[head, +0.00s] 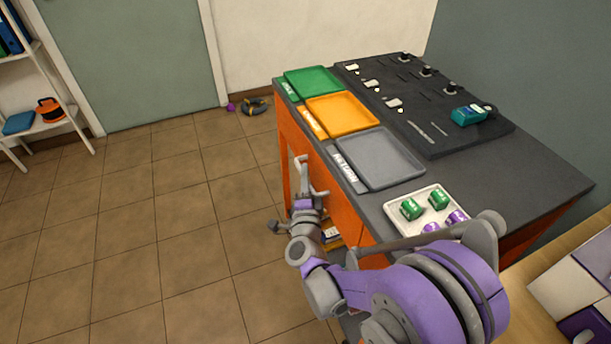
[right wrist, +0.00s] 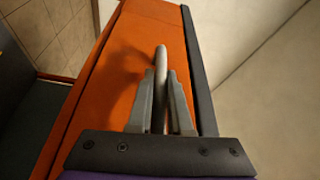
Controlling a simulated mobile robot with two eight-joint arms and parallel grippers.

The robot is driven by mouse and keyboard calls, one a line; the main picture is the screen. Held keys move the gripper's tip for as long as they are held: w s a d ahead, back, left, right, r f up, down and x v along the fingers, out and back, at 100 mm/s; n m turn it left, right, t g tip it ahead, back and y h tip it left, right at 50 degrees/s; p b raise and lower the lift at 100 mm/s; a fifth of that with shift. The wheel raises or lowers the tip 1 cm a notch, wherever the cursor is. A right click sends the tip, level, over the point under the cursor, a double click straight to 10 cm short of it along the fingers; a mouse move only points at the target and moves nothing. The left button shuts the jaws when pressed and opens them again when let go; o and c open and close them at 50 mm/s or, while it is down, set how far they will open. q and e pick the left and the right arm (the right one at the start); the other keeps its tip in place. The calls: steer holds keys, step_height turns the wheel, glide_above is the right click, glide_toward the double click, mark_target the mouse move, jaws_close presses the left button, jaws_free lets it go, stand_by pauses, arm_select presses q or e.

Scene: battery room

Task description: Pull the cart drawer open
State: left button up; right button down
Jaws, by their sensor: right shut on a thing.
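The cart (head: 535,160) has a dark top and orange sides and stands right of centre in the head view. Its orange front (head: 338,200) faces left, and my right arm covers part of it. My right gripper (head: 312,186) is at this front, below the grey tray. In the right wrist view its two grey fingers (right wrist: 163,110) are shut on a pale bar handle (right wrist: 161,62) that stands off an orange panel (right wrist: 152,32). How far the drawer stands out from the cart is hard to tell. My left gripper is not in view.
Green (head: 313,82), orange (head: 342,113) and grey (head: 378,157) trays line the cart top. A white tray (head: 393,207) holds green and purple pieces. A black board (head: 425,105) carries small parts. Tiled floor (head: 150,230) left of the cart is clear.

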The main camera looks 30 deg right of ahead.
steer(key=shift+a, duration=0.15)
stand_by(0.8)
steer(key=w+a, duration=0.1)
steer(key=a, duration=2.5)
steer(key=shift+w+a, duration=0.15)
steer(key=shift+w, duration=0.1)
steer(key=c, duration=0.8)
jaws_free()
steer(key=shift+p, duration=0.3)
steer(key=shift+c, duration=0.2)
